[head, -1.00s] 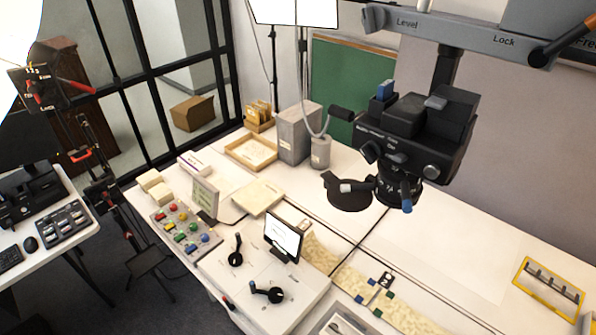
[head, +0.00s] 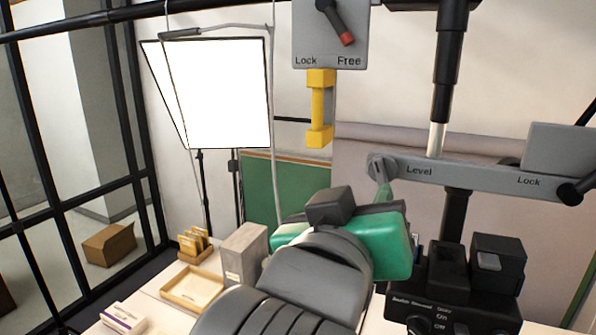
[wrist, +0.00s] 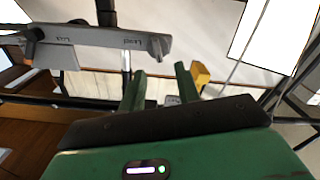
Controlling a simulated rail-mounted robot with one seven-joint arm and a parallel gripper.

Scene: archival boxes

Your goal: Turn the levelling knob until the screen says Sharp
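The grey levelling knob (head: 379,167) sits at the left end of the grey bar marked Level and Lock (head: 470,180). It also shows in the wrist view (wrist: 157,47), where the picture is upside down. My green gripper (head: 384,190) points up towards the knob in the head view, its tip just below it. In the wrist view my two green fingers (wrist: 160,78) stand apart with nothing between them, and the knob lies beyond their tips. I cannot tell whether a finger touches the knob. The screen is not in view now.
A black camera (head: 455,285) hangs below the bar. A yellow handle (head: 320,108) hangs under a Lock/Free panel (head: 331,35) left of the knob. A lit softbox (head: 215,92) stands further back. A grey box (head: 243,255) and wooden tray (head: 192,287) are on the table.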

